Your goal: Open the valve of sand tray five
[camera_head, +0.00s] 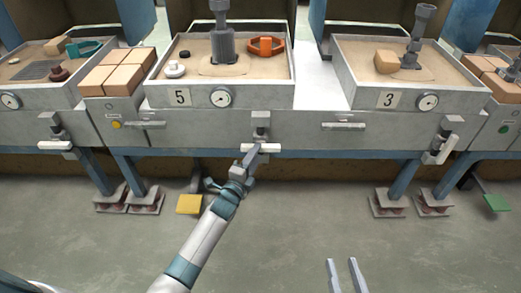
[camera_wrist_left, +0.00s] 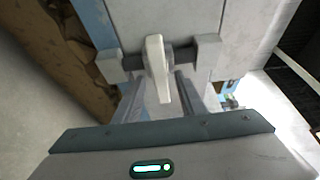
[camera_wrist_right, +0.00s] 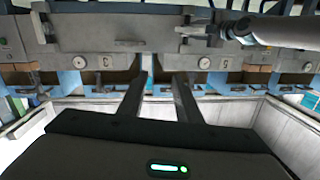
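Sand tray five is the middle tray (camera_head: 163,116), marked by a "5" plate (camera_head: 180,97) beside a round gauge (camera_head: 221,97). Its valve (camera_head: 260,128) hangs below the front, with a white handle (camera_head: 266,148) lying crosswise. My left gripper (camera_head: 250,158) is at this handle. In the left wrist view the white handle (camera_wrist_left: 158,70) lies between the fingers of my left gripper (camera_wrist_left: 160,88), which stand apart; contact cannot be told. My right gripper (camera_head: 341,262) is open and empty over the floor at the lower right; its fingers also show apart in the right wrist view (camera_wrist_right: 157,82).
Sand tray three (camera_head: 355,98) stands to the right, its valve handle (camera_head: 440,150) slanted. Another tray at the left has a crosswise handle (camera_head: 55,146). Brick stacks (camera_head: 115,75) stand beside the trays. A yellow pedal (camera_head: 189,204) is near the floor. The front floor is clear.

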